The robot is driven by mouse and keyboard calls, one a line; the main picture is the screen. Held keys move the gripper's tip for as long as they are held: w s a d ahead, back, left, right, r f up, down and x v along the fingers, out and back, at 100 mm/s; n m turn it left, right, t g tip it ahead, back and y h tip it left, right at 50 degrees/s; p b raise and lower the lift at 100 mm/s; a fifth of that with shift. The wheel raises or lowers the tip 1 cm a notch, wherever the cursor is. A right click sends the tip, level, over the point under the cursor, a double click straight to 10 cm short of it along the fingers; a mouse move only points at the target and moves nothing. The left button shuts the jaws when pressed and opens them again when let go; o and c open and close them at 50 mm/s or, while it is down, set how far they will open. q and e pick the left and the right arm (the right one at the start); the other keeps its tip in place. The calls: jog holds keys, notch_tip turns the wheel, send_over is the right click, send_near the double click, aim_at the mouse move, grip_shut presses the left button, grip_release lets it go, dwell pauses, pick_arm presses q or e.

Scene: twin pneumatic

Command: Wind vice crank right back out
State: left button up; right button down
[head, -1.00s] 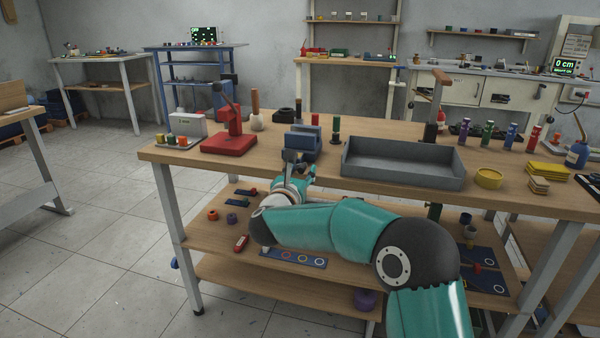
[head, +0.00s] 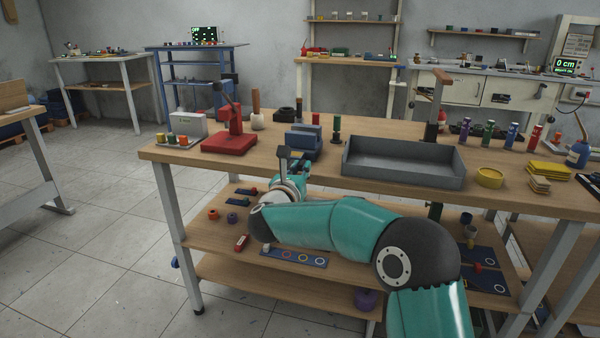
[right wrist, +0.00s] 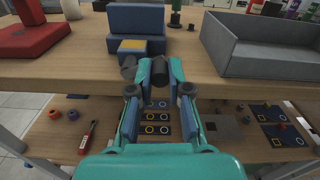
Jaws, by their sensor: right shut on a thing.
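The blue vice (head: 303,139) stands at the front edge of the bench, left of the grey tray. In the right wrist view it is a blue block (right wrist: 136,20) with a lower, yellow-topped part (right wrist: 131,45). Its dark grey crank (head: 283,158) sticks out at the front, past the bench edge. My right gripper (head: 298,172) is at the crank, just below the bench top. In the right wrist view its fingers (right wrist: 158,74) are shut around a dark round crank handle (right wrist: 160,69). Another dark round part (right wrist: 128,67) shows left of the fingers. My left gripper is out of view.
The grey tray (head: 404,181) stands right of the vice. A red-based press (head: 229,142) stands to its left. A lower shelf (head: 215,230) with small parts lies under the gripper. The bench edge is close above the fingers.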

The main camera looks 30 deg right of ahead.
jog(key=n, duration=0.1)
jog(key=r+n, duration=0.1)
jog(key=shift+w+a+n, duration=0.15)
jog(key=shift+w+n, duration=0.05)
jog(key=shift+n, duration=0.1)
jog(key=w+a+f+n+p, duration=0.1)
jog(key=w+n+p, duration=0.1)
jog(key=n+p, duration=0.3)
jog(key=w+a+f+n+p, duration=0.1)
jog(key=n+p, duration=0.3)
jog(key=n, duration=0.9)
jog(key=w+a+n+p, duration=0.3)
jog(key=n+p, duration=0.2)
jog(key=n, duration=0.4)
jog(key=shift+f+n+p, duration=0.35)
jog(key=shift+f+n, duration=0.05)
jog(key=shift+s+f+n+p, duration=0.1)
jog(key=shift+f+n+p, duration=0.3)
jog(key=shift+n, duration=0.6)
jog(key=shift+f, duration=0.15)
jog(key=c, duration=1.1)
grip_release()
